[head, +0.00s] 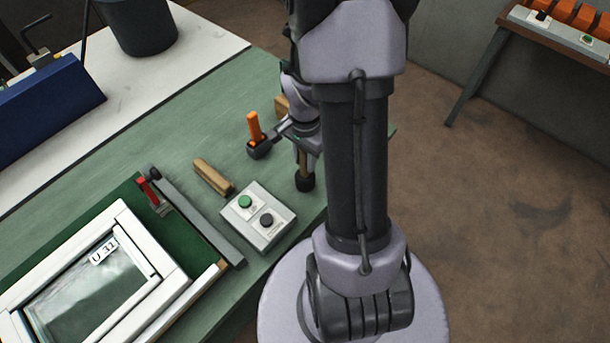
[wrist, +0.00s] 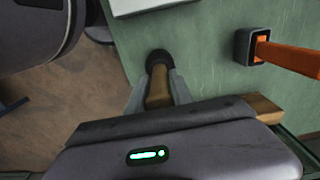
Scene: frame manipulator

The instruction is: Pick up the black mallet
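The black mallet (head: 305,182) has a dark round head and a wooden handle. It stands head down near the table's right edge, its handle rising to my gripper (head: 302,147). In the wrist view its black head (wrist: 158,59) lies past the fingertips and its wooden handle (wrist: 159,88) runs between the fingers. My gripper (wrist: 158,78) has one grey finger against each side of the handle, with no clear gap seen. I cannot tell whether the head touches the table.
An orange-handled hammer (head: 254,128) stands beside my gripper; it also shows in the wrist view (wrist: 285,55). A button box (head: 258,218), a wooden block (head: 213,177) and a white frame (head: 160,262) lie on the green table (head: 185,130). Another wood piece (head: 281,106) is behind my gripper.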

